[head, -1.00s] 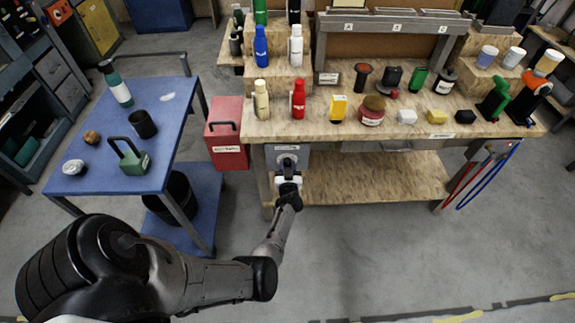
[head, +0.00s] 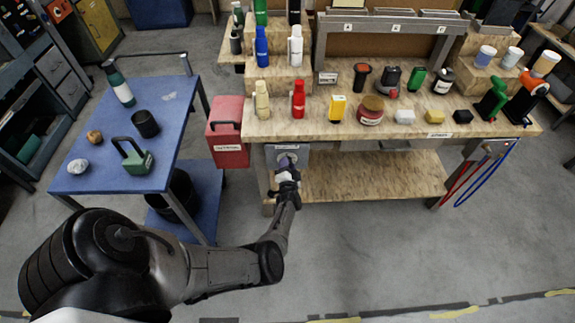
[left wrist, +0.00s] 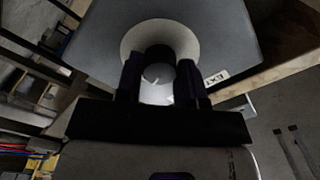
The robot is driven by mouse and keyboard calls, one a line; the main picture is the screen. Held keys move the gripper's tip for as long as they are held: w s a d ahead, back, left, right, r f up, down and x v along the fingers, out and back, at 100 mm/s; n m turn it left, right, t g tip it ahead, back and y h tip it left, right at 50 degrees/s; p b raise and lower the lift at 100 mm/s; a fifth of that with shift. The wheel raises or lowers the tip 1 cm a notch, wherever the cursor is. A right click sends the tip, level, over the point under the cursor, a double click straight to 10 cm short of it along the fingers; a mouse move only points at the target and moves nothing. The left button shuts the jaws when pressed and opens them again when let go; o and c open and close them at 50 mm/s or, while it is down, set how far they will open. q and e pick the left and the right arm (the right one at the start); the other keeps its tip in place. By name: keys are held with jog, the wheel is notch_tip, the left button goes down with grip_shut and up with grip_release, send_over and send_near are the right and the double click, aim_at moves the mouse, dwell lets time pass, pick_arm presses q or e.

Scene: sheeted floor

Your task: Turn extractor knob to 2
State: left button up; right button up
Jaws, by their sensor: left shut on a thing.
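The extractor knob (left wrist: 158,72) is a dark round knob on a pale round dial (left wrist: 183,38) in the left wrist view. The dial sits on a grey box (left wrist: 105,35) with a label (left wrist: 215,77) reading "EXT", the rest cut off. In the head view the grey box (head: 301,156) is under the front left of the workbench. My left gripper (left wrist: 160,80) is shut on the knob, one finger on each side; it also shows in the head view (head: 286,168). The number the knob points to cannot be read. My right gripper is not in view.
The wooden workbench (head: 400,131) carries bottles, jars and small boxes above the knob. A red case (head: 228,132) hangs or stands just left of it. A blue table (head: 110,183) with several items is further left. The floor in front is clear.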

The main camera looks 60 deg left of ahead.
pick_arm(q)
jog(key=shift+m, duration=1.2)
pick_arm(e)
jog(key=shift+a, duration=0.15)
pick_arm(q)
jog(key=o, duration=0.9)
